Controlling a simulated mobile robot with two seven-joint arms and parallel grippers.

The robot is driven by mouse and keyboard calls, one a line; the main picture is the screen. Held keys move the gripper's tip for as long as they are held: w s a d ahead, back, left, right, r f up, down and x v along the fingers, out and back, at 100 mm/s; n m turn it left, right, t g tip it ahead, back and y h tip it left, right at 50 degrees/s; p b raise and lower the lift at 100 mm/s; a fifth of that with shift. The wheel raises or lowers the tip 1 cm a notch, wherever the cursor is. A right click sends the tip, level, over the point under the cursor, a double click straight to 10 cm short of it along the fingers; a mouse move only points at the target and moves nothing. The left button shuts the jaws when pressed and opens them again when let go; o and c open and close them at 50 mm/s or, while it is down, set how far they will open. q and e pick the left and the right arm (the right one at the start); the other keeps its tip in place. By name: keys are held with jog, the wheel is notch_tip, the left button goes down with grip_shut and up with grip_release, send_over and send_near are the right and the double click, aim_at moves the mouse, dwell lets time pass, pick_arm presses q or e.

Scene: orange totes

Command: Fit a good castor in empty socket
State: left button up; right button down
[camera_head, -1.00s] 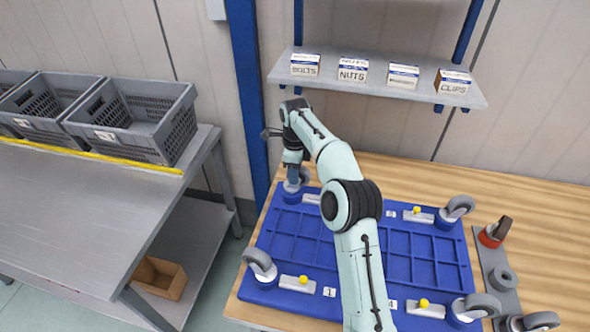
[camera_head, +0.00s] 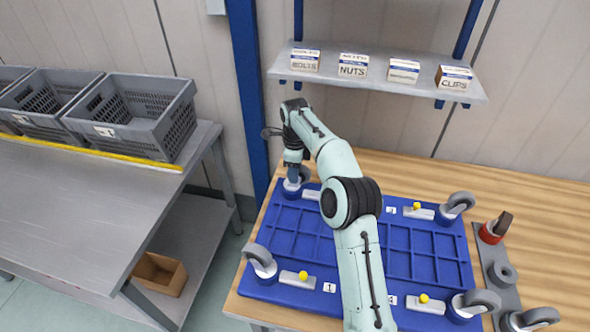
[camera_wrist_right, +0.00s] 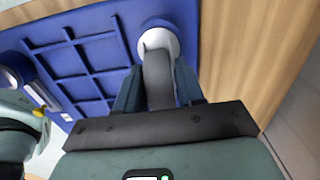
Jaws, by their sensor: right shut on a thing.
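A blue dolly frame (camera_head: 395,265) lies upside down on the wooden bench. My right gripper (camera_head: 292,174) is at its far left corner, shut on a grey castor wheel (camera_head: 305,175). In the right wrist view the fingers (camera_wrist_right: 157,88) flank the wheel (camera_wrist_right: 158,76), and its white collar (camera_wrist_right: 158,41) sits at the round blue corner socket (camera_wrist_right: 157,22). Whether it is fully seated cannot be told. Castors stand at the far right (camera_head: 458,203), near left (camera_head: 260,259) and near right (camera_head: 476,302) corners. My left gripper is out of view.
A grey holder plate (camera_head: 497,258) at the right bears a red-based castor (camera_head: 494,229), an empty ring (camera_head: 502,274) and a grey castor (camera_head: 535,319). Latches with yellow knobs (camera_head: 417,206) lie along the frame. A shelf (camera_head: 380,83) with small boxes is behind. Grey crates (camera_head: 135,115) stand left.

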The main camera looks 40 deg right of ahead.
jog(key=c, duration=0.6)
grip_release()
jog(key=shift+f, duration=0.1)
notch_tip(320, 180, up, 7)
jog(key=shift+p, duration=0.8)
notch_tip(320, 180, up, 4)
jog(key=shift+f, duration=0.1)
jog(key=shift+s+r, duration=0.15)
jog(key=shift+r, duration=0.2)
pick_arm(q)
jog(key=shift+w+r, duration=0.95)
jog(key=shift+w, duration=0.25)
pick_arm(e)
jog(key=shift+r, duration=0.25)
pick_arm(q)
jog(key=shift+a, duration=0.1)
pick_arm(e)
jog(key=shift+a, duration=0.1)
